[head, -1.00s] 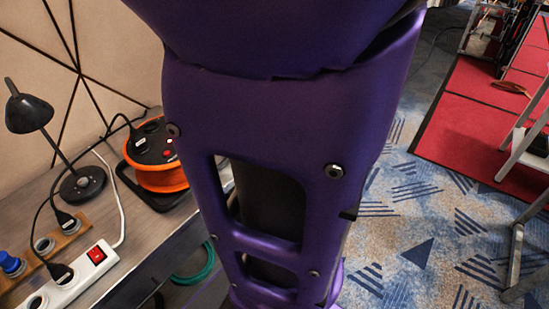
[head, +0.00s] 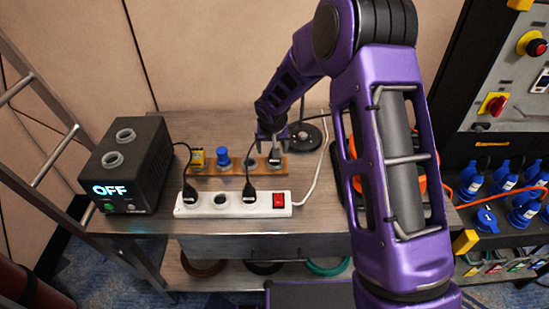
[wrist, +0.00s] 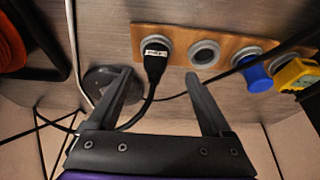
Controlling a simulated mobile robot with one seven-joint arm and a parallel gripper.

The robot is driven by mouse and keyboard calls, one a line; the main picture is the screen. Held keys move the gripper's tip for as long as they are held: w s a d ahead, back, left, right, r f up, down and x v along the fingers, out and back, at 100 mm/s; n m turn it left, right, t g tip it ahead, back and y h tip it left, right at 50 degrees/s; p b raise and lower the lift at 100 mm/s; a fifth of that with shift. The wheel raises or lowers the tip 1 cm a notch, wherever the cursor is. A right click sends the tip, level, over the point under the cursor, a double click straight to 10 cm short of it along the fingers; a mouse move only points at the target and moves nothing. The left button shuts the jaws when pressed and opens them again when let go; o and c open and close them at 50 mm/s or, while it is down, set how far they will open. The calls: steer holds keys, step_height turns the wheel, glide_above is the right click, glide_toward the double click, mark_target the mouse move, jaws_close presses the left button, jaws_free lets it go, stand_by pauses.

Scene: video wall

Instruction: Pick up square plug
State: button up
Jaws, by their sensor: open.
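A black plug with a white label (wrist: 155,50) and a cord sits in the end socket of a wooden socket board (wrist: 178,35). In the head view this plug (head: 274,159) is at the right end of the board (head: 210,170). My gripper (head: 272,128) is above it. A blue round plug (wrist: 256,77) and a yellow boxy plug (wrist: 296,74) sit in other sockets, beyond an empty socket (wrist: 204,53). I cannot tell which plug is the square one.
A white power strip (head: 232,207) with black plugs and a red switch lies in front of the board. A black box reading OFF (head: 127,165) stands left. A lamp base (head: 305,137) and an orange cable reel (head: 421,180) are right. Cords cross the table.

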steer(key=x, duration=0.4)
steer(key=shift+w+d, duration=0.15)
steer(key=shift+d, duration=0.2)
steer(key=shift+w+f, duration=0.25)
steer(key=shift+f, duration=0.35)
jaws_close()
